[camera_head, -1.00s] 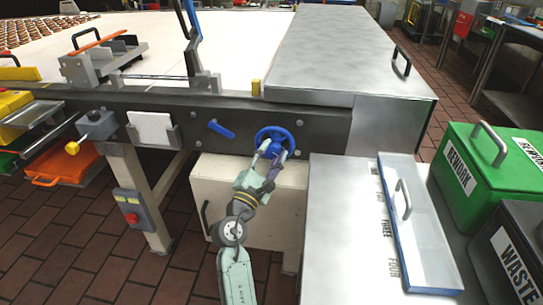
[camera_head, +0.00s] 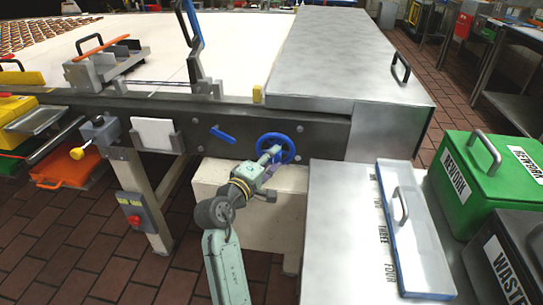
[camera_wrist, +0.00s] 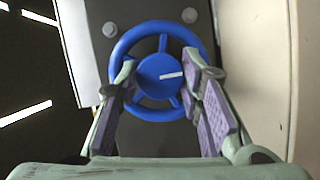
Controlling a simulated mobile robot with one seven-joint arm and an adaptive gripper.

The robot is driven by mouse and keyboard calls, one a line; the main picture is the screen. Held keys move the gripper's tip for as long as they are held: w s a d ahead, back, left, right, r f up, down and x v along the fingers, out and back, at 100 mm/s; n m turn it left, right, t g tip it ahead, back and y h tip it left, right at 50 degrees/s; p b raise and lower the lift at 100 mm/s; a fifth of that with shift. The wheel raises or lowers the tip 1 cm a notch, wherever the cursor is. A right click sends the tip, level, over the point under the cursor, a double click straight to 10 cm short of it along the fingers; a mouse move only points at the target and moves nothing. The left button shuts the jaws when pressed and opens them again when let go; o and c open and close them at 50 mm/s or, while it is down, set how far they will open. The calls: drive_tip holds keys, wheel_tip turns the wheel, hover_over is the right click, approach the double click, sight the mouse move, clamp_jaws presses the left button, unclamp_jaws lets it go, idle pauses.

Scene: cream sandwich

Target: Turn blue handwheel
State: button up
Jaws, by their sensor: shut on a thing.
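The blue handwheel (camera_head: 289,143) is mounted on the dark side face of the conveyor frame, below its edge. In the wrist view the wheel (camera_wrist: 131,40) shows its round rim, its spokes and a hub with a white line pointing right. My gripper (camera_head: 272,157) is at the wheel in the head view and covers its lower left part. In the wrist view my gripper (camera_wrist: 160,66) has one finger on each side of the hub, shut on the wheel. The exact contact of the fingertips is hard to see.
A blue lever (camera_head: 222,134) sits on the frame left of the wheel. A cream box (camera_head: 230,215) is below, and a steel table with a blue-edged lid (camera_head: 415,240) stands close on the right. Green REWORK (camera_head: 475,180) and dark WASTE (camera_head: 500,262) bins are farther right.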

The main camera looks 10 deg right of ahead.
drive_tip(key=m+y+p, duration=0.1)
drive_tip(key=m, duration=0.1)
drive_tip(key=m+y+p, duration=0.1)
drive_tip(key=m, duration=0.2)
drive_tip(key=shift+d+r+g+y, duration=0.1)
drive_tip(key=shift+r+g+y, duration=0.1)
drive_tip(key=shift+g+y, duration=0.15)
drive_tip(key=m+y+p, duration=0.1)
drive_tip(key=m+y, duration=0.1)
drive_tip(key=m, duration=0.2)
drive_tip(key=shift+p, duration=0.4)
drive_tip(key=shift+f+y, duration=0.1)
drive_tip(key=shift+y, duration=0.25)
drive_tip(key=o, duration=1.2)
drive_tip(key=shift+c, duration=0.2)
drive_tip(key=shift+s, duration=0.1)
drive_tip(key=v, duration=1.2)
drive_tip(key=shift+f, duration=0.15)
